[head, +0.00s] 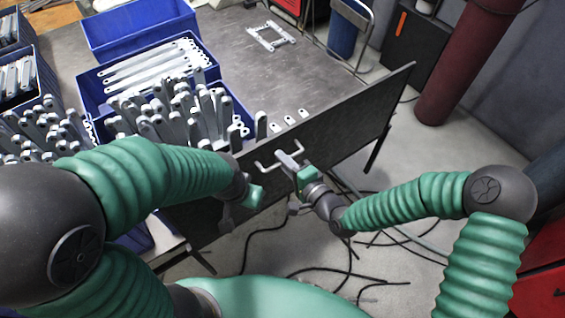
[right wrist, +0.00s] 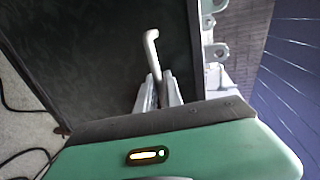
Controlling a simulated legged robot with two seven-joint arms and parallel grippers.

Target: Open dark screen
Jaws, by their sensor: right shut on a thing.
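The dark screen (head: 360,112) is a long, thin upright panel along the near side of the table; it fills much of the right wrist view (right wrist: 95,60). A pale bar handle (head: 263,167) stands out from its face; the handle's bent end shows in the right wrist view (right wrist: 151,50). My right gripper (head: 287,160) is shut on the handle, with its two fingers (right wrist: 158,92) on either side of the bar. My left gripper (head: 240,198) is in front of the screen, left of the handle and apart from it. Its fingers are too unclear to judge.
Behind the screen, the grey table (head: 245,60) bears blue crates (head: 140,28) and many galvanized brackets (head: 170,110). A flat bracket frame (head: 270,36) lies at the back. Dark cables (head: 290,240) lie on the floor in front. A red column (head: 465,65) stands at right.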

